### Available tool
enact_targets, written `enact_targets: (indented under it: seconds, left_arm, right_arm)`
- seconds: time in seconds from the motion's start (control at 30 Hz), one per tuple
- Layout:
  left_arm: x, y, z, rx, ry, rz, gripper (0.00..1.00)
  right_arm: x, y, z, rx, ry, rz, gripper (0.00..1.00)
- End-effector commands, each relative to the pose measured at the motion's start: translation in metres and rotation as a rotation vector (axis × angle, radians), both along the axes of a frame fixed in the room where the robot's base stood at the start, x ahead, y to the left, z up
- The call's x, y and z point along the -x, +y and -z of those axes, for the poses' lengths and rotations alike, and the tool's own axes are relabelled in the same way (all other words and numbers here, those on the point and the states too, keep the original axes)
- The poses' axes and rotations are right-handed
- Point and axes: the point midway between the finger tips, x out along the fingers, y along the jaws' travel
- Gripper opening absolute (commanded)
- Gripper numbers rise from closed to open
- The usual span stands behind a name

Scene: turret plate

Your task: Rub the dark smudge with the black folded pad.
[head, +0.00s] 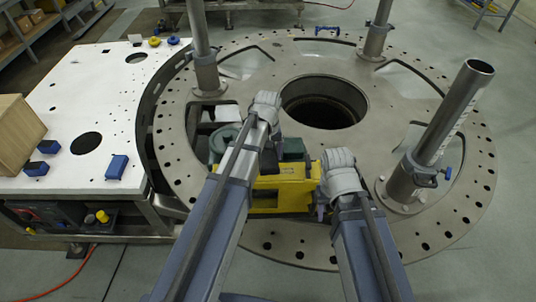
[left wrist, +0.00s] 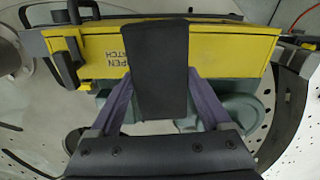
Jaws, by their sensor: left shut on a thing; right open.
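The black folded pad (left wrist: 160,70) stands out large in the middle of the left wrist view. My left gripper (left wrist: 158,88) is shut on it, with a purple finger on each side. A yellow case (head: 285,186) with dark print lies beyond the pad in the left wrist view (left wrist: 230,50). I cannot tell whether pad and case touch. My right gripper (head: 320,205) shows only as a bit of purple finger beside the case; it is open. I cannot make out the dark smudge.
A large round steel plate (head: 440,220) with bolt holes surrounds the case, with a round central opening and upright metal posts (head: 455,110). Green parts (head: 222,142) lie near the case. A white table (head: 90,100) at left holds blue blocks (head: 117,167) and a cardboard box (head: 18,132).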

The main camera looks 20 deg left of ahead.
Motion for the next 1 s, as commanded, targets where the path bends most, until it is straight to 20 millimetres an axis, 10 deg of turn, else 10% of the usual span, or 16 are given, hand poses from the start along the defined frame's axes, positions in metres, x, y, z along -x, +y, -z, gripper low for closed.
enact_targets:
  seconds: [1.0]
  left_arm:
    - [0.000, 0.001, -0.030, 0.000, 0.000, 0.000, 0.29]
  right_arm:
    - [0.000, 0.000, -0.030, 0.000, 0.000, 0.000, 0.50]
